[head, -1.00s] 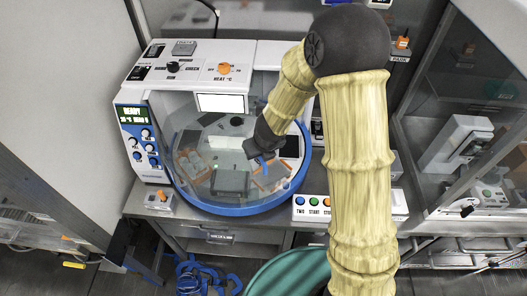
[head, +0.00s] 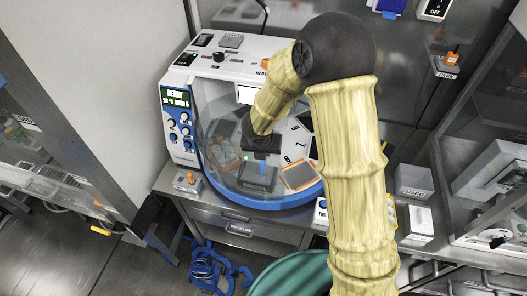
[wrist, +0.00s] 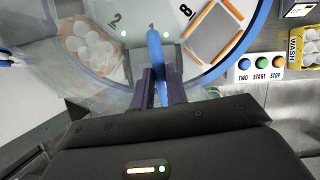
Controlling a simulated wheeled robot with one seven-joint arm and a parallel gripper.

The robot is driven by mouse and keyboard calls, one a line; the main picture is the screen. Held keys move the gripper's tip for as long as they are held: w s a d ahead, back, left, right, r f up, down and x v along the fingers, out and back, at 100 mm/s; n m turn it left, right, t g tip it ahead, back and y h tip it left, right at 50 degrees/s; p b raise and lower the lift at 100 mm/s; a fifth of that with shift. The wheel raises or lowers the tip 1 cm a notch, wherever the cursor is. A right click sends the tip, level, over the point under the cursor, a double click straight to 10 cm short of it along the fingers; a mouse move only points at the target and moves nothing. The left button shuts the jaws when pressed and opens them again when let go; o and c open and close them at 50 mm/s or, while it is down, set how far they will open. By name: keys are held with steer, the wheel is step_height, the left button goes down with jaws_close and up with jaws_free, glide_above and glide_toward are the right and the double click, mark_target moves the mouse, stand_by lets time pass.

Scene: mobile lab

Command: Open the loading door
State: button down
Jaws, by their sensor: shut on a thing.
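The loading door (head: 222,150) is a clear curved panel at the front of the white machine with a blue rim. Its blue handle (wrist: 156,58) stands between my fingers in the wrist view. My gripper (wrist: 158,88) is shut on this handle. In the head view my gripper (head: 258,150) is in front of the machine's round chamber, and the handle is mostly hidden by it. The clear panel also shows on the left in the wrist view (wrist: 95,92). Numbered places and an orange-edged tray (head: 299,176) show clearly on the right of the chamber.
The machine's control panel (head: 178,122) is at its left. A button box (wrist: 261,66) marked TWO, START and STOP stands right of the chamber. A glass-fronted cabinet (head: 490,130) is at the right. Blue tubing (head: 212,266) lies on the floor.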

steer(key=shift+w+a+r, duration=0.1)
stand_by(0.3)
steer(key=c, duration=1.4)
jaws_free()
steer(key=p+v, duration=0.3)
steer(key=v, duration=1.4)
steer(key=shift+a, duration=0.15)
steer(key=shift+r, duration=0.15)
